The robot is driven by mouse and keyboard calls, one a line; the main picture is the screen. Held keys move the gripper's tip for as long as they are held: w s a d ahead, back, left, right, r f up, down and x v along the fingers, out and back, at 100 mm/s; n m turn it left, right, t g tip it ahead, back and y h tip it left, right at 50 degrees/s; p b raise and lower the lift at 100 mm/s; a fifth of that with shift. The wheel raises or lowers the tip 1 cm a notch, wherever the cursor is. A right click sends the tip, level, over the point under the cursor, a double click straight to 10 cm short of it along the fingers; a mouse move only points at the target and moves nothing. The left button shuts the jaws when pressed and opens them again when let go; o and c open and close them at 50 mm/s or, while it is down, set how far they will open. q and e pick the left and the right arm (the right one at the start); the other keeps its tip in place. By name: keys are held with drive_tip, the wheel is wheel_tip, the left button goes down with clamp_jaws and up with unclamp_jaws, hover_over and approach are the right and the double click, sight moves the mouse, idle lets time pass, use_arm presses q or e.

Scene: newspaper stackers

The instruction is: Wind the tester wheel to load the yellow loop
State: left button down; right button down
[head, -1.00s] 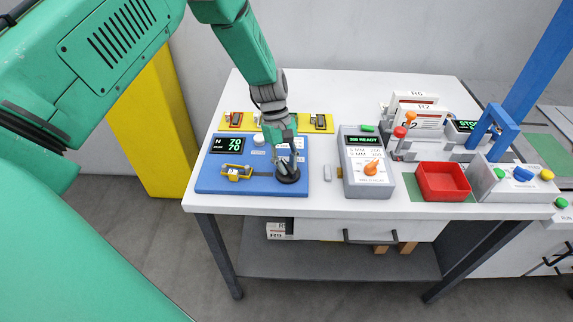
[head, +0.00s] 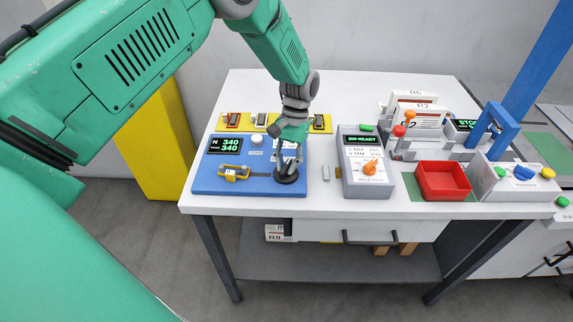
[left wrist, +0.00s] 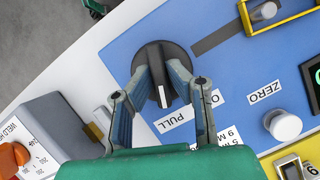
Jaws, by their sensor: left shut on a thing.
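The blue tester board (head: 208,184) lies at the table's left end. Its black wheel (head: 283,180) is at the board's front right corner. My left gripper (head: 288,168) points down at the wheel and is shut on it. In the left wrist view the two fingers sit on either side of the black wheel's raised grip (left wrist: 147,57). The yellow loop (head: 233,172) sits on the board left of the wheel, by a dark slot, and part of it shows in the left wrist view (left wrist: 277,19). The tester's display (head: 224,145) reads N 340 and 340 below. My right gripper is out of view.
A grey box with an orange knob (head: 370,166) stands right of the board, its display showing READY. Further right are a red tray (head: 443,193) and a blue-handled press (head: 497,127). A yellow strip (head: 262,123) with small gauges lies behind the board.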

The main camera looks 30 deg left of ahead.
use_arm(q)
drive_tip(key=m+y, duration=0.1)
drive_tip(key=m, duration=0.3)
drive_tip(key=shift+d+r+m+y, duration=0.1)
drive_tip(key=shift+m+y, duration=0.3)
drive_tip(key=m+y+p, duration=0.1)
drive_tip(key=m, duration=0.2)
drive_tip(key=shift+m+t, duration=0.3)
drive_tip(key=m+y, duration=0.1)
drive_tip(key=m, duration=0.1)
drive_tip(key=m+t+y+p, duration=0.1)
drive_tip(key=m, duration=0.2)
drive_tip(key=shift+s+t+p, duration=0.1)
drive_tip(key=shift+t+p, duration=0.2)
drive_tip(key=shift+r+m+t+p, duration=0.1)
drive_tip(key=shift+m+t+p, duration=0.5)
drive_tip(key=shift+m, duration=1.5)
drive_tip(key=shift+y, duration=0.3)
drive_tip(key=c, duration=1.6)
unclamp_jaws()
drive_tip(key=shift+o, duration=0.2)
